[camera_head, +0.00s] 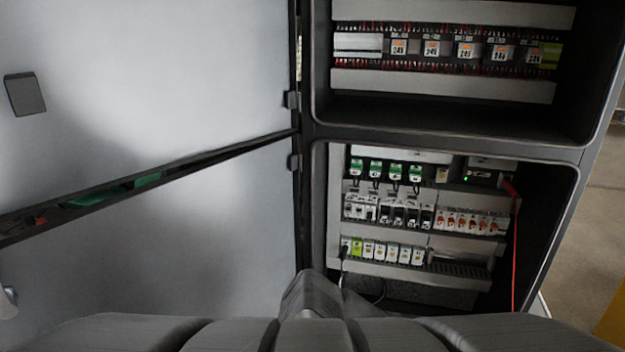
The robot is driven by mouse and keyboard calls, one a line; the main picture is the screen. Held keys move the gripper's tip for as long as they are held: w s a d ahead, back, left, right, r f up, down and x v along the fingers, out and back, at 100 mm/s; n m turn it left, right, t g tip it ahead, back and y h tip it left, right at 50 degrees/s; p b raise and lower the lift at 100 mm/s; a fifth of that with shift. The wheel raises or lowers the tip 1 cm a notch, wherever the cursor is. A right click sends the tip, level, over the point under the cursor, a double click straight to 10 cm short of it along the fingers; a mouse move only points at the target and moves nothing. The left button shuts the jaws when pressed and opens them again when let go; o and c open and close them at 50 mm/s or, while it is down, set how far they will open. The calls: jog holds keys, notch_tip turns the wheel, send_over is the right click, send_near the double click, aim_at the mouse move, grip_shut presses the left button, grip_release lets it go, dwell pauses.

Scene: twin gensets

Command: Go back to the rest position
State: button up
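My gripper's fingers do not show in this view. Grey rounded parts of my own body fill the bottom edge, and a grey part, probably of my arm, rises at the bottom middle in front of the cabinet's lower edge. The open electrical cabinet (445,142) stands ahead, with an upper and a lower compartment. Nothing held by me can be seen.
Upper and lower grey doors (190,70) (190,240) stand open on the left. The lower compartment holds rows of breakers (385,211) and green-topped modules (385,168). A red cable (515,250) hangs at its right side. Floor (580,240) shows at the right.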

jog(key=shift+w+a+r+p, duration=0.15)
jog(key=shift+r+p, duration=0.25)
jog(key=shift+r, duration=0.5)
